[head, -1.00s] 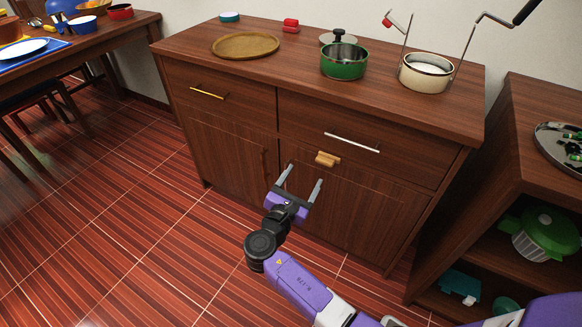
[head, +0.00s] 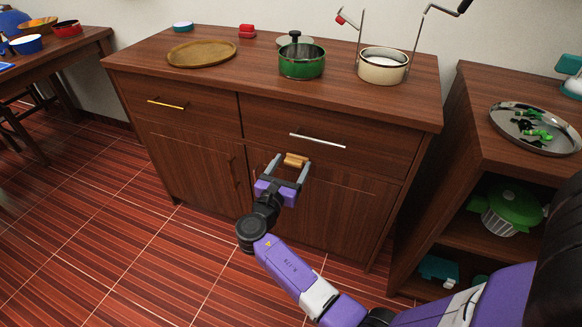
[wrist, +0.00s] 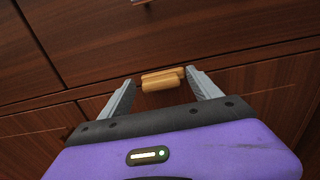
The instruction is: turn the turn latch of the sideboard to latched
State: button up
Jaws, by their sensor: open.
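The turn latch (head: 296,160) is a small tan wooden block on the front of the brown sideboard (head: 210,129). It sits just below the right drawer, near the top of the right door, and looks roughly level. In the wrist view the latch (wrist: 162,79) lies between the fingertips. My purple gripper (head: 290,166) is open, with one grey finger on each side of the latch. In the wrist view my gripper (wrist: 160,85) shows a small gap at each side; whether a finger touches the latch is hard to tell.
The right drawer's silver handle (head: 318,140) is just above the latch. A green pot (head: 302,66), a cream pot (head: 382,68) and a round tan tray (head: 201,53) stand on top. A shelf unit (head: 470,140) stands close at the right.

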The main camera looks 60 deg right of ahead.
jog(key=c, duration=1.4)
jog(key=shift+f+m, duration=0.1)
jog(key=shift+m, duration=0.2)
jog(key=shift+w+a+f+m+b, duration=0.1)
jog(key=shift+w+f+m+b, duration=0.25)
jog(key=shift+m+b, duration=1.85)
jog(key=shift+w+f+m+b, duration=0.2)
jog(key=shift+f+m+b, duration=0.5)
jog(key=shift+m, duration=2.85)
jog(key=shift+w+a+f+m+b, duration=0.1)
jog(key=shift+w+f+m+b, duration=0.2)
jog(key=shift+m+b, duration=2)
jog(key=shift+m+p, duration=0.5)
jog(key=shift+m, duration=0.25)
